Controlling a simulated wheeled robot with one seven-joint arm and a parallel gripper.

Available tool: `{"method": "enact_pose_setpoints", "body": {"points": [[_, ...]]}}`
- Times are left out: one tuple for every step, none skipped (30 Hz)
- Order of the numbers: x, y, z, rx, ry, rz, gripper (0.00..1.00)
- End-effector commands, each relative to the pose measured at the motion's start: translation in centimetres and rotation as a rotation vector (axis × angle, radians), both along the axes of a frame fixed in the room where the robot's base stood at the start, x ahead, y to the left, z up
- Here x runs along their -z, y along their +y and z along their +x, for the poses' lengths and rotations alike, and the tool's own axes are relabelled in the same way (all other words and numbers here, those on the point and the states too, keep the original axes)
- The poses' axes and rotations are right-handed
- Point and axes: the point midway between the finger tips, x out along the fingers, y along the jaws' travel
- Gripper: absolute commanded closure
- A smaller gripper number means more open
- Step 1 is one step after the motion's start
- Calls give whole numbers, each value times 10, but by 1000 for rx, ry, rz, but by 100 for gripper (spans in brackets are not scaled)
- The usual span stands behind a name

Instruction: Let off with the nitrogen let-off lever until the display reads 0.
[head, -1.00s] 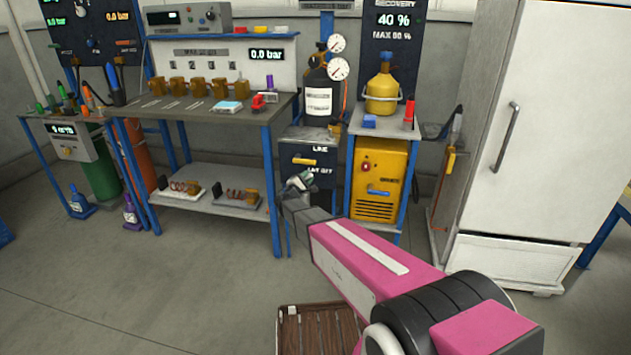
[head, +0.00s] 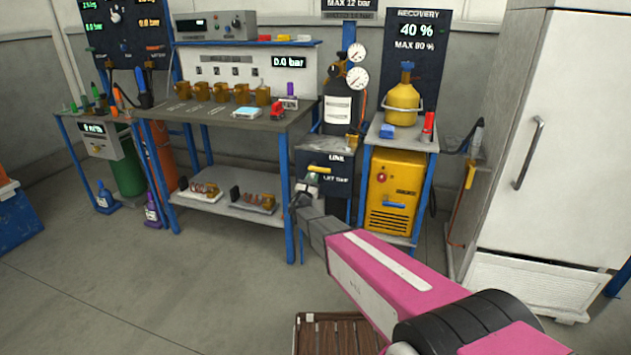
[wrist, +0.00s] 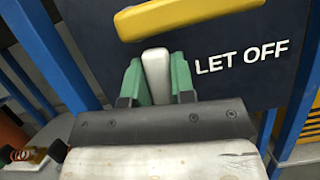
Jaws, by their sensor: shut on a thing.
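The dark valve panel (head: 333,158) stands below the black nitrogen cylinder (head: 337,112), with "LINE" and "LET OFF" written on it. In the wrist view, a pale let-off lever (wrist: 156,72) points up, left of the words "LET OFF". My gripper (wrist: 157,80) has its green fingers on both sides of it, shut on it. In the head view my gripper (head: 312,186) is small at the panel's front and covers the lever. A bench display (head: 289,62) reads 0.0 bar. A sign (head: 348,4) above the cylinder says "MAX 12 bar"; any reading above it is cut off.
A yellow line handle (wrist: 190,14) lies just above my fingers. The yellow recovery machine (head: 393,190) stands right of the panel, below a board (head: 415,30) reading 40 %. The workbench (head: 230,118) is to the left.

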Motion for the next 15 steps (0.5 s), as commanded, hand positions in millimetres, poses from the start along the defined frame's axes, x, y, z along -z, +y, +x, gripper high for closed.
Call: {"method": "enact_pose_setpoints", "body": {"points": [[1, 1, 0, -1, 10, -22, 100], [1, 2, 0, -2, 15, -36, 100], [1, 3, 0, -1, 20, -51, 100], [1, 4, 1, -2, 23, -60, 100], [1, 4, 1, -1, 26, -70, 100], [1, 5, 1, 0, 30, -81, 100], [1, 5, 1, -1, 32, -88, 100], [1, 6, 1, -1, 34, -94, 100], [1, 6, 1, -1, 36, -101, 100], [1, 7, 1, -1, 38, -106, 100], [1, 7, 2, -2, 40, -110, 100], [1, 7, 2, -1, 41, -113, 100], [1, 7, 2, -1, 42, -116, 100], [1, 7, 2, -2, 42, -118, 100], [1, 7, 2, -2, 43, -120, 100]]}}
